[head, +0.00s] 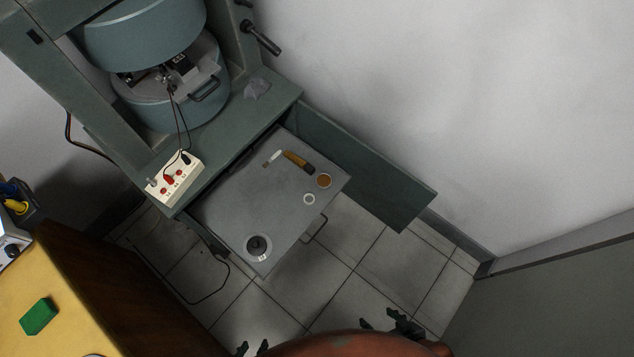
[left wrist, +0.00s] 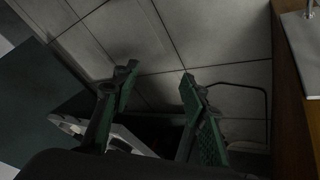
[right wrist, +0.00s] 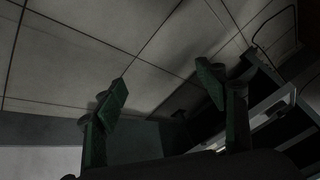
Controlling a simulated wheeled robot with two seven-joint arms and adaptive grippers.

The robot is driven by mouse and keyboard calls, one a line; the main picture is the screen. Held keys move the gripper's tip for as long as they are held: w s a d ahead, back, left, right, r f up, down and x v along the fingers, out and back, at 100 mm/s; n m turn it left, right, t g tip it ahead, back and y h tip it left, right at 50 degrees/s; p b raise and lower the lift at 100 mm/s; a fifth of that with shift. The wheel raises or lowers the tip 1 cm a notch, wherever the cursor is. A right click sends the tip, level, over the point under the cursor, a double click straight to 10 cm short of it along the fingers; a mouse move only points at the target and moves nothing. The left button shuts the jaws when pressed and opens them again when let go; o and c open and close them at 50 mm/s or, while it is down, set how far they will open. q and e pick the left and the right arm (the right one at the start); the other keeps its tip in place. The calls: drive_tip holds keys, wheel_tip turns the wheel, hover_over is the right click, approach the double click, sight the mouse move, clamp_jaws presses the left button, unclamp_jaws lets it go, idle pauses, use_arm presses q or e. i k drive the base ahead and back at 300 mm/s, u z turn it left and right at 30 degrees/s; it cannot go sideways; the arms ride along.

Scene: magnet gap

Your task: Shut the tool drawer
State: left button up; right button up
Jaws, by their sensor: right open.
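The tool drawer (head: 225,205) is pulled out from the green-grey bench beneath the magnet. Its front edge carries a thin bar handle (head: 316,231). On it lie a brown-handled tool (head: 298,162), a copper-coloured disc (head: 324,181), a small pale ring (head: 309,199) and a round dark-centred piece (head: 258,247). My left gripper (head: 252,349) is at the bottom edge of the head view, apart from the drawer; its fingers stand apart and empty in the left wrist view (left wrist: 157,88). My right gripper (head: 392,325) is below and right of the handle, open and empty in the right wrist view (right wrist: 163,83).
A green panel (head: 365,168) stands out along the drawer's right side. A white socket box (head: 174,178) with leads sits on the bench. A yellow-topped table (head: 75,310) with a green block (head: 38,316) is at left. Tiled floor (head: 345,283) lies clear before the drawer.

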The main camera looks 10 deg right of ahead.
sight(252, 198)
drive_tip(key=u, duration=0.75)
drive_tip(key=k, duration=0.85)
drive_tip(key=u, duration=0.35)
